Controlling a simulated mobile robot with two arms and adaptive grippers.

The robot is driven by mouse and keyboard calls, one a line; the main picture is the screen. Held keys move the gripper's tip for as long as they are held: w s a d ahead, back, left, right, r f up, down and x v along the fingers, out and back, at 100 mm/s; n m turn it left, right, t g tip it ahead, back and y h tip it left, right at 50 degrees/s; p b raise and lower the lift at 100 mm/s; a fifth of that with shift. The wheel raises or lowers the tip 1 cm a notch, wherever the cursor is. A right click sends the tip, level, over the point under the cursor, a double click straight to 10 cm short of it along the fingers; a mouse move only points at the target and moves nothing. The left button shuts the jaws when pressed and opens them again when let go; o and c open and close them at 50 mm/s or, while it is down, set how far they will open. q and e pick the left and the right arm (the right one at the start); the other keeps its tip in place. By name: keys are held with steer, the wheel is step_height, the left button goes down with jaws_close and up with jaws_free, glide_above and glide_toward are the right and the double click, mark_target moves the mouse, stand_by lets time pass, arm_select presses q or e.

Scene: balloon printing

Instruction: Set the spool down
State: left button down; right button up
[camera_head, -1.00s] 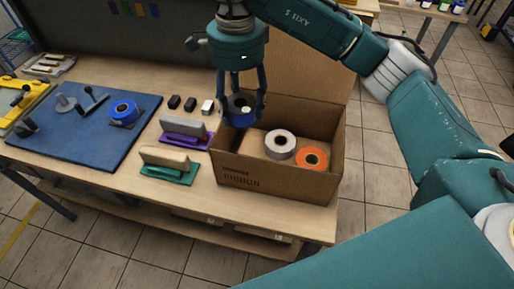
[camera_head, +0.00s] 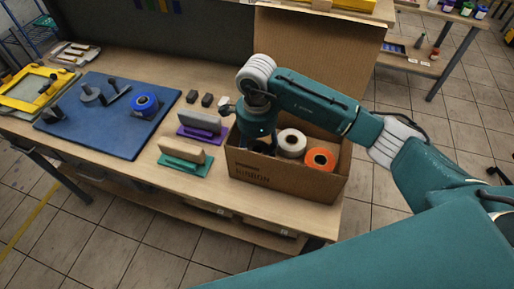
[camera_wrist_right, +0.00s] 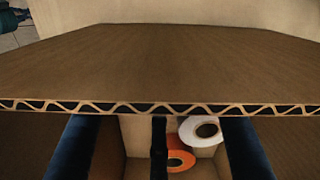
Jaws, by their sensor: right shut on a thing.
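The cardboard box (camera_head: 285,177) stands on the table, marked as a ribbon box. My right gripper (camera_head: 262,147) reaches down into its left end. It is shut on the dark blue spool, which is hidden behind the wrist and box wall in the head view. In the right wrist view, the two dark fingers (camera_wrist_right: 158,160) stand at the bottom, beyond a close cardboard edge (camera_wrist_right: 160,107). I cannot tell whether the spool touches the box floor. A white spool (camera_head: 291,142) and an orange spool (camera_head: 320,159) sit in the box to the right. My left gripper is not in view.
A blue mat (camera_head: 100,130) at the left holds a blue spool (camera_head: 144,104) and dark fixtures. A purple-based block (camera_head: 203,132) and a green-based block (camera_head: 184,164) stand left of the box. Several small blocks (camera_head: 207,100) lie behind them. The table's front strip is clear.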

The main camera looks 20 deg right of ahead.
steer(key=shift+f, duration=0.2)
steer(key=o, duration=1.1)
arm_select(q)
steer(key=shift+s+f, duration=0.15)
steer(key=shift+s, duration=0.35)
arm_select(e)
steer(key=shift+r, duration=0.2)
steer(key=shift+r+b, duration=0.25)
steer(key=shift+b, duration=0.05)
arm_select(q)
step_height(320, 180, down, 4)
steer(key=b, duration=0.3)
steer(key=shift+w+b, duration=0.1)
steer(key=shift+b, duration=0.2)
arm_select(e)
step_height(320, 180, up, 11)
steer(key=shift+r, duration=0.2)
